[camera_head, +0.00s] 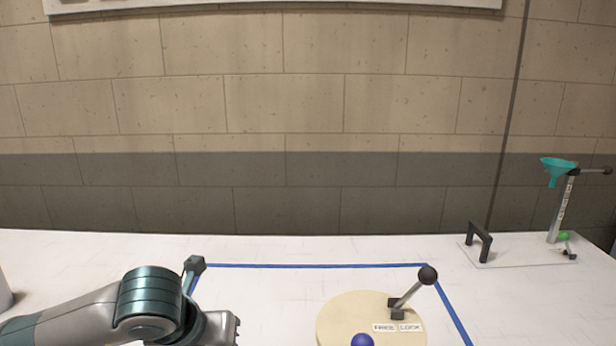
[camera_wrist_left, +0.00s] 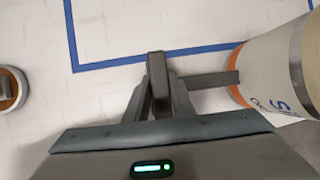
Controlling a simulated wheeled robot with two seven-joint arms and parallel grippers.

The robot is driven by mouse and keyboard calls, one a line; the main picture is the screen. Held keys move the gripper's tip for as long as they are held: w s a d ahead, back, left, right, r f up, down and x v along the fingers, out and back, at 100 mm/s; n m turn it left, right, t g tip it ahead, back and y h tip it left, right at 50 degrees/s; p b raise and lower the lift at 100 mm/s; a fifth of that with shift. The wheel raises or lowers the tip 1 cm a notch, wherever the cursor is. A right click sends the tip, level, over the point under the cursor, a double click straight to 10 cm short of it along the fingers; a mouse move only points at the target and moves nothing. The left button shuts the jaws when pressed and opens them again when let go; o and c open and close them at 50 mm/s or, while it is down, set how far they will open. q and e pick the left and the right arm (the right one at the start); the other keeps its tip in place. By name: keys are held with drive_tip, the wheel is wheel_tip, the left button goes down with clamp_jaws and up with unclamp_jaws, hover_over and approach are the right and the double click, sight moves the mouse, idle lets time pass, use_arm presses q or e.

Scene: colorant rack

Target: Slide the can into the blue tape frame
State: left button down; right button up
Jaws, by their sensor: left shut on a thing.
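The can (camera_wrist_left: 268,72), white with an orange rim and a grey band, shows at the right edge of the left wrist view, partly cut off. A dark handle (camera_wrist_left: 212,80) reaches out from its side. My left gripper (camera_wrist_left: 158,95) is shut on the upright part of this handle. The blue tape frame (camera_wrist_left: 150,60) shows one corner there, and its line runs behind the can. The can is not visible there. My right gripper is not in view.
A cream disc (camera_head: 345,315) with a lever (camera_head: 412,290), FREE and LOCK labels and a blue knob (camera_head: 361,340) lies inside the frame. A teal funnel stand (camera_head: 558,210) and dark bracket (camera_head: 480,240) stand right. A round orange-rimmed object (camera_wrist_left: 12,90) is left in the wrist view.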

use_arm(q)
drive_tip(key=shift+r, duration=0.1)
drive_tip(key=shift+w, duration=0.35)
drive_tip(key=shift+w+b, duration=0.5)
drive_tip(key=shift+w, duration=0.05)
drive_tip(key=w+b, duration=0.3)
drive_tip(key=w, duration=0.3)
drive_tip(key=shift+w, duration=0.15)
idle(0.4)
drive_tip(key=shift+w, duration=0.1)
idle(0.3)
drive_tip(key=w+b, duration=0.2)
drive_tip(key=w, duration=0.5)
drive_tip(key=shift+w+b, duration=0.4)
idle(0.9)
drive_tip(key=shift+w, duration=0.1)
idle(0.4)
